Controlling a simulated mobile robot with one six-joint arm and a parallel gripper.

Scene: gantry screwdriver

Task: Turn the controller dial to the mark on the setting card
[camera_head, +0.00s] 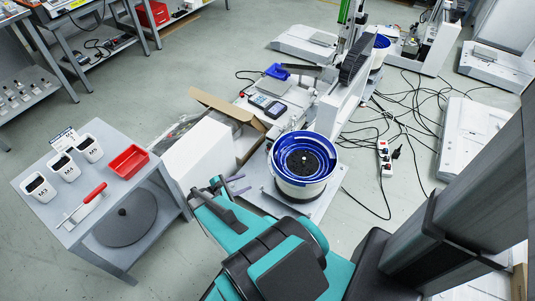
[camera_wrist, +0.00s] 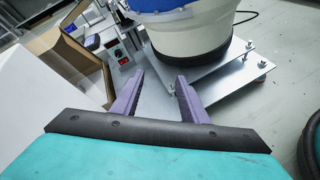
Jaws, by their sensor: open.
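My gripper (camera_head: 239,185) is open and empty, beside the left of the bowl feeder. In the wrist view its two purple fingers (camera_wrist: 160,76) stand apart over the feeder's metal base plate. A small grey controller box (camera_wrist: 117,54) with a red part shows beyond the fingertips, at the left of the feeder. Its dial is too small to make out, and so is where it points. A small white card (camera_head: 64,137) with print stands at the back of the left grey table. I cannot read it or tell whether it is the setting card.
The bowl feeder (camera_head: 300,188) has a blue rim and white body. An open cardboard box (camera_head: 232,108) and a white panel (camera_head: 198,155) stand left of it. The grey table (camera_head: 40,216) holds white cups and a red tray (camera_head: 128,161). Cables (camera_head: 400,120) lie on the floor at right.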

